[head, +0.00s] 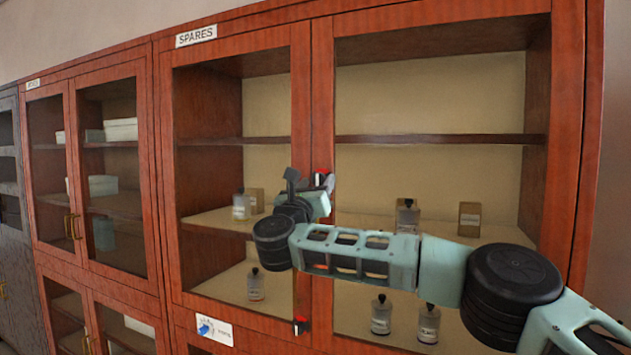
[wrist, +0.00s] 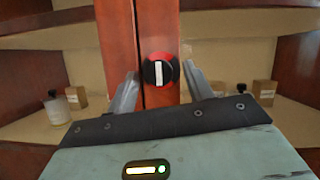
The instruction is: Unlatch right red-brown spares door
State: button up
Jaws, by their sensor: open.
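The right red-brown door (head: 323,85) of the cabinet labelled SPARES (head: 196,36) has a glass pane and looks shut against the left door (head: 301,85). Its latch is a round black knob with a red ring and an upright white bar. The knob (wrist: 160,70) shows in the wrist view on the door's stile, right of the seam. My gripper (wrist: 161,80) is open, one finger left of the knob and one right; contact cannot be told. In the head view my gripper (head: 310,186) is at the door seam, and my wrist partly hides the latch.
Bottles and small boxes stand on shelves behind the glass, including a bottle (head: 241,206). Another red-brown cabinet (head: 100,170) with brass handles stands to the left.

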jog(key=c, duration=1)
jog(key=shift+o, duration=0.2)
